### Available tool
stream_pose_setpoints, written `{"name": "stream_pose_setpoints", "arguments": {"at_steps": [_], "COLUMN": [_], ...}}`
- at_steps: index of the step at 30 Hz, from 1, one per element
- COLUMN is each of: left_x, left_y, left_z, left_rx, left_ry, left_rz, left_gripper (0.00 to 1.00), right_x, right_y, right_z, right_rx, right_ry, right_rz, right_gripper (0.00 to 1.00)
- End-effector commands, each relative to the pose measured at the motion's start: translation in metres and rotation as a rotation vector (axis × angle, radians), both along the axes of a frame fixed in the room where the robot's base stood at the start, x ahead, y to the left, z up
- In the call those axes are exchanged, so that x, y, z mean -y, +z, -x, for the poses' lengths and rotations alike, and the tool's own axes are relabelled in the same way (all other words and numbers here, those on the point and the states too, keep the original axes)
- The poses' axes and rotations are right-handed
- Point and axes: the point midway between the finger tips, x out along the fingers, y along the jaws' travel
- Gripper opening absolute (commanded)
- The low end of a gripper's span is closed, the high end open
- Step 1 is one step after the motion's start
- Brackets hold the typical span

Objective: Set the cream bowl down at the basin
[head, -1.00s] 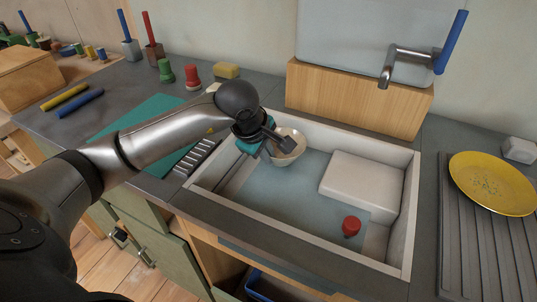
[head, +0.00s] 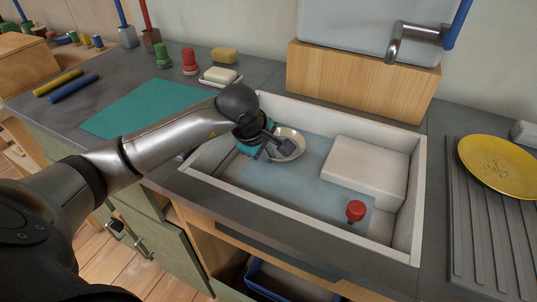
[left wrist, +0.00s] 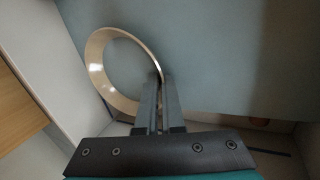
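The cream bowl (head: 290,140) is inside the pale basin (head: 413,205), at its back left part. It also shows in the left wrist view (left wrist: 98,72), its round rim running to my fingers. My left gripper (head: 272,149), seen also in the left wrist view (left wrist: 160,92), is shut on the bowl's rim, with only a narrow gap between the fingers. The gripper hides part of the bowl in the head view. I cannot tell whether the bowl touches the blue-grey basin floor. My right gripper is not in view.
A white block (head: 365,172) fills the basin's back right, and a red stopper-like piece (head: 355,210) stands near the front right. The basin's middle floor is clear. A tap (head: 412,38) is above the back. A yellow plate (head: 500,166) lies on the ridged drainboard (head: 480,235).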

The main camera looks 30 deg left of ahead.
Motion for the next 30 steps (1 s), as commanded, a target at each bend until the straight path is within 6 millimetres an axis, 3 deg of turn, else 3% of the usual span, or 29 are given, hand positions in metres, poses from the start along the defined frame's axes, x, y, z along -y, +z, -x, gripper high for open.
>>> {"name": "stream_pose_setpoints", "arguments": {"at_steps": [8,9,17,30], "left_x": [0.0000,0.0000,-0.0001,-0.0011], "left_y": [0.0011,0.0011,0.0004,0.0082], "left_z": [-0.0008,-0.0008,-0.0005,0.0036], "left_rx": [0.004,0.004,0.002,-0.001], "left_ry": [0.000,0.000,0.000,0.001], "left_rz": [0.000,0.000,0.000,-0.002], "left_gripper": [0.00,0.09,0.38,0.40], "right_x": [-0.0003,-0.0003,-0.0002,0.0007], "right_y": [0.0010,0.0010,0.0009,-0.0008], "right_z": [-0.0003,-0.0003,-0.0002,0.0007], "right_rx": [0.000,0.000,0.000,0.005], "right_ry": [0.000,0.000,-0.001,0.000], "right_rz": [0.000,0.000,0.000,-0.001], "right_gripper": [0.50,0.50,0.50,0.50]}}
